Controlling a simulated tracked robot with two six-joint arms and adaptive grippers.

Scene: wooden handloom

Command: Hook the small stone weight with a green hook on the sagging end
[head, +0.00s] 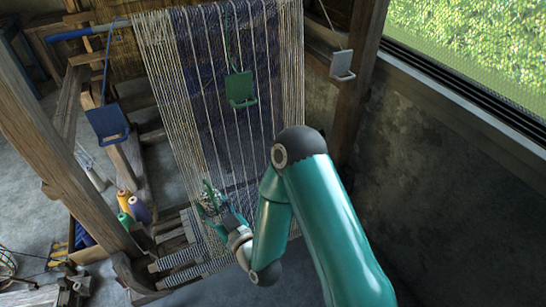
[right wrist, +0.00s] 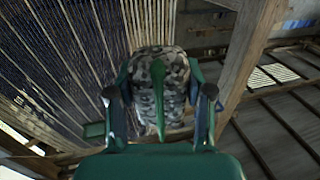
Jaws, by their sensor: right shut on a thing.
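My right gripper (head: 212,207) is shut on the small speckled stone weight (right wrist: 172,68) in front of the loom's hanging threads. The green hook (right wrist: 158,98) stands out from the stone between my fingers in the right wrist view (right wrist: 160,112). In the head view the hook (head: 208,188) shows above the gripper. A green plate (head: 240,89) hangs on a green cord at the warp, above and apart from the stone. My left gripper is not in view.
A blue plate (head: 107,122) hangs at the left and a grey plate (head: 342,64) at the right post. Pale warp threads (head: 160,60) hang close around my gripper. Wooden beams (head: 50,140) and thread cones (head: 139,210) stand at the left. Bare wall (head: 450,150) lies at the right.

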